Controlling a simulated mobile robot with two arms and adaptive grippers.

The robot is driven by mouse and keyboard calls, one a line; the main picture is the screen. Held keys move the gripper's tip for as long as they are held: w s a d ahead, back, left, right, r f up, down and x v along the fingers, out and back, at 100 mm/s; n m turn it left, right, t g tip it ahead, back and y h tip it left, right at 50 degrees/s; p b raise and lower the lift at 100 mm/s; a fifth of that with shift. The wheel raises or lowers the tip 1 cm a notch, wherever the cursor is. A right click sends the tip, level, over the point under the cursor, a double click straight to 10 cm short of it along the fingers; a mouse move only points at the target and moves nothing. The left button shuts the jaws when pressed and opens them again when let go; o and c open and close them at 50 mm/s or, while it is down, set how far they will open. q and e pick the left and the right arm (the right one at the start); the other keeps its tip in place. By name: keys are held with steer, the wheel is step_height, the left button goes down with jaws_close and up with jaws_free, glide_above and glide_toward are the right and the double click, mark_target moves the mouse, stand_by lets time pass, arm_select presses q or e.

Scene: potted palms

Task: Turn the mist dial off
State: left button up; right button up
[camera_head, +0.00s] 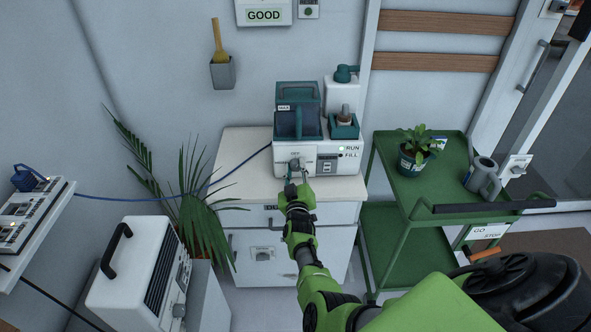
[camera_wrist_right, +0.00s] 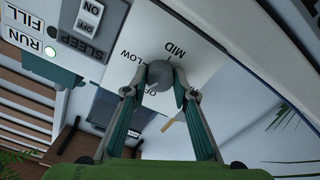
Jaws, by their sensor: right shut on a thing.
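The mist dial (camera_head: 295,163) is a grey knob on the front of the white and teal mist machine (camera_head: 283,146) on the white cabinet. My right gripper (camera_head: 297,173) reaches it from the front. In the right wrist view, the two fingers of my right gripper (camera_wrist_right: 162,85) are shut on the dial (camera_wrist_right: 159,73), one on each side. MID and LOW are readable on the pale dial plate (camera_wrist_right: 185,45); a third label beside the knob is partly hidden. I cannot tell for sure which label the dial points to. My left gripper is not in view.
The RUN light (camera_head: 341,148) glows beside the dial, above FILL. A green cart (camera_head: 455,181) with a potted plant (camera_head: 413,154) and a grey watering can (camera_head: 482,177) stands to the right. A palm (camera_head: 196,205) and a white appliance (camera_head: 130,272) stand left of the cabinet (camera_head: 241,166).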

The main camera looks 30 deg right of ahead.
steer(key=n+b, duration=0.1)
steer(key=n, duration=0.4)
steer(key=shift+f, duration=0.15)
steer(key=shift+n, duration=0.4)
steer(key=o, duration=1.1)
